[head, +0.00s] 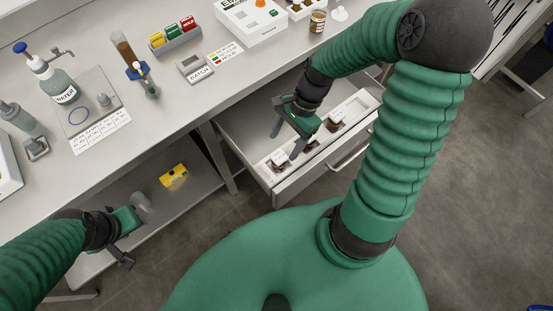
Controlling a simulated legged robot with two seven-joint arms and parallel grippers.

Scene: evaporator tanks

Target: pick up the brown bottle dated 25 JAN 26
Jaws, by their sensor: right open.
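Several brown bottles with white labels lie in a white tray in the open drawer (240,150): one at the near left (280,166), one in the middle (310,144) and one further right (335,124). Their dates are too small to read, so I cannot tell which is 25 JAN 26. My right gripper (286,142) is open and empty, over the drawer, its fingers pointing down near the left and middle bottles. It partly covers the tray. My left gripper (133,234) is low at the left, away from the drawer; its jaw state is unclear.
Another brown bottle (317,21) stands on the bench (130,165) above the drawer. The bench also holds a water bottle (58,85), a colored block rack (175,38) and a batch device (195,67). A yellow object (173,176) is on the lower shelf.

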